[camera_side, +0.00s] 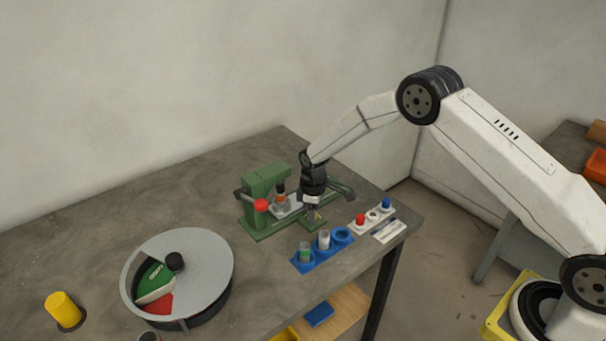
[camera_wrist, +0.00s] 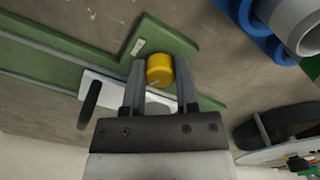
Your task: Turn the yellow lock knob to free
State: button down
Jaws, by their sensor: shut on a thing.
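The yellow lock knob (camera_wrist: 160,69) stands on the green base plate (camera_wrist: 172,40) of the jig, seen from above in the wrist view. My gripper (camera_wrist: 160,78) has one finger on each side of the knob and is shut on it. Whether the knob is turned to locked or free cannot be told. In the side view my gripper (camera_side: 313,211) points down at the right end of the green jig (camera_side: 262,185), and its fingers mostly hide the knob.
The jig has a red ball handle (camera_side: 261,205). A blue rack (camera_side: 324,251) and a white rack (camera_side: 361,229) stand close in front and right. A round grey-lidded dish (camera_side: 205,262) and a yellow cylinder (camera_side: 62,308) are at left. The table behind the jig is clear.

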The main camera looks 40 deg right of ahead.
jog(key=m, duration=1.4)
jog(key=shift+a, duration=0.1)
dwell(0.4)
jog(key=shift+c, duration=1.8)
grip_release()
jog(key=shift+r, duration=0.15)
jog(key=shift+r, duration=3.8)
